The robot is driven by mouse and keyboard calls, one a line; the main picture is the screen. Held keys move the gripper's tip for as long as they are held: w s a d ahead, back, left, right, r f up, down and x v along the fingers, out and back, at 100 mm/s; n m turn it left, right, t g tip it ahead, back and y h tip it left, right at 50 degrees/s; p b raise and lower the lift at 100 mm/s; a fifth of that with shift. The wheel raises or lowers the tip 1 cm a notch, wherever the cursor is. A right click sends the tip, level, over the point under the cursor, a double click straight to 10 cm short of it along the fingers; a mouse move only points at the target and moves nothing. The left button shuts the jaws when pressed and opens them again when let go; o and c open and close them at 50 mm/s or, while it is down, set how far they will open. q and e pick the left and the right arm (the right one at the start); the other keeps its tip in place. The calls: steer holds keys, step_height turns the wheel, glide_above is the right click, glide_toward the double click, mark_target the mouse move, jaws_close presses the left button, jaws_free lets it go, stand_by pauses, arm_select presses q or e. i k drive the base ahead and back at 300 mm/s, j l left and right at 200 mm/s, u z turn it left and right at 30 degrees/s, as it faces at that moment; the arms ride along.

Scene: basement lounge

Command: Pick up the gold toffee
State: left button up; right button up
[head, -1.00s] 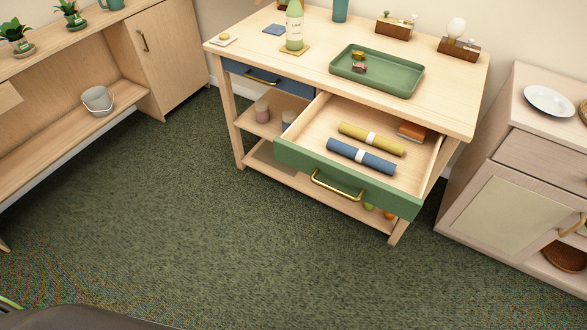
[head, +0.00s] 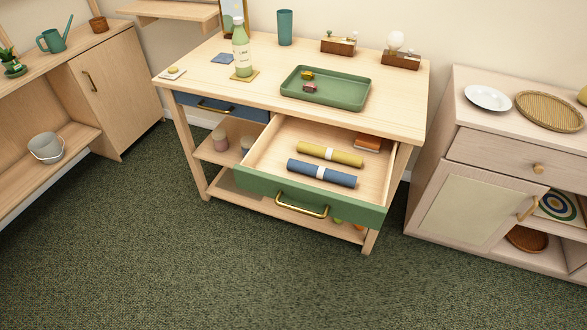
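A small gold toffee (head: 307,75) lies in the green tray (head: 340,101), toward its left back part. A reddish-pink wrapped sweet (head: 309,87) lies just in front of it in the same tray. The tray sits on top of the wooden table (head: 210,72). Neither of my grippers shows in the head view.
The table's green-fronted drawer (head: 250,184) stands open toward me, holding a yellow roll (head: 330,154) and a blue roll (head: 321,173). A green bottle (head: 241,50) stands left of the tray. A cabinet (head: 470,190) stands at right. The carpet in front is clear.

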mark_target(307, 75)
steer(key=i+l, duration=0.15)
steer(key=l, duration=0.25)
steer(key=i+l, duration=0.1)
steer(key=l, duration=0.3)
steer(key=i+l, duration=0.15)
steer(key=l, duration=0.25)
steer(key=i+l, duration=0.1)
steer(key=l, duration=0.3)
steer(key=i+l, duration=0.15)
steer(key=l, duration=0.3)
steer(key=i+l+u, duration=0.1)
steer(key=l, duration=0.3)
steer(key=i+l, duration=0.15)
steer(key=l, duration=0.25)
